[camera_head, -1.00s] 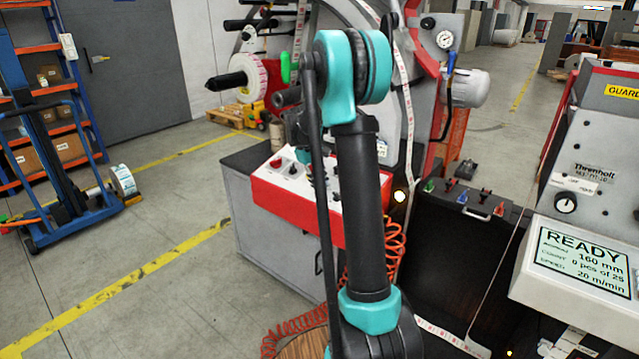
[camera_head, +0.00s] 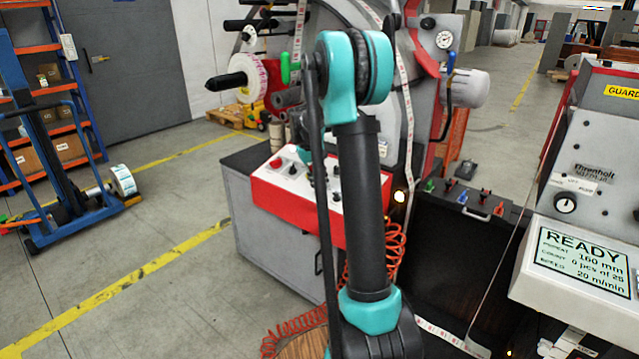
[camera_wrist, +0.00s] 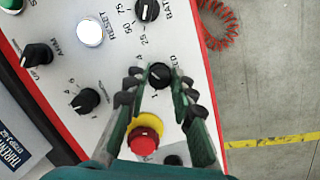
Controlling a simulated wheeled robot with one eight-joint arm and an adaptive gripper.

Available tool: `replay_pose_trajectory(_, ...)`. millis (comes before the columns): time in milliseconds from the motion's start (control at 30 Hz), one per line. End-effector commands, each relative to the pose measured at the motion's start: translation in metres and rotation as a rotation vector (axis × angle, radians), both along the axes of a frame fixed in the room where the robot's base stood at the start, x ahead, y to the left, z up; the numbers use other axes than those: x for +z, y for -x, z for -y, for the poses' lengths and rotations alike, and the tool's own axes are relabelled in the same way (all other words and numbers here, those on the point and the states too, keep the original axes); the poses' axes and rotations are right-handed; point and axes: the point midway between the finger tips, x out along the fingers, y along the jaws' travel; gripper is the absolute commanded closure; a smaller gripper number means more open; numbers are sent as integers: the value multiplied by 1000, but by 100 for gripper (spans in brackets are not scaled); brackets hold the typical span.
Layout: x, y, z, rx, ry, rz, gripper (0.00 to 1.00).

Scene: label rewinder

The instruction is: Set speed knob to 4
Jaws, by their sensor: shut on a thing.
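In the wrist view a black knob (camera_wrist: 159,74) sits on the white panel (camera_wrist: 110,75), between the two fingers of my gripper (camera_wrist: 157,84). The fingers are closed in on it from both sides. A "4" is printed to its upper left and a "1" below it. The label at its right is partly hidden and ends in what looks like "ED". The knob's exact pointer setting is too small to read. In the head view the red-edged control panel (camera_head: 268,195) is partly behind my arm, and the gripped knob cannot be made out.
In the wrist view a red mushroom button (camera_wrist: 144,142) on a yellow base is just below the knob, between my fingers. Other black knobs (camera_wrist: 84,101) and a white lit button (camera_wrist: 89,33) are nearby. In the head view a display (camera_head: 583,262) reads READY and 20 m/min.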

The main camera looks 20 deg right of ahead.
Motion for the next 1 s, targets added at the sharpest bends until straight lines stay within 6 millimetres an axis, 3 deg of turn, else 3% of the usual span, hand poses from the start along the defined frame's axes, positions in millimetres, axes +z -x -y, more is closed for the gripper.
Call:
replay_pose_trajectory(67, 0, 0, 0, 1, 0, 0, 100)
replay_pose_trajectory(100, 0, 0, 0, 1, 0, 0, 73)
replay_pose_trajectory(267, 0, 0, 0, 1, 0, 0, 56)
replay_pose_trajectory(667, 9, 0, -2, 2, 0, 0, 56)
replay_pose_trajectory(1000, 71, -2, -18, 2, 0, 0, 56)
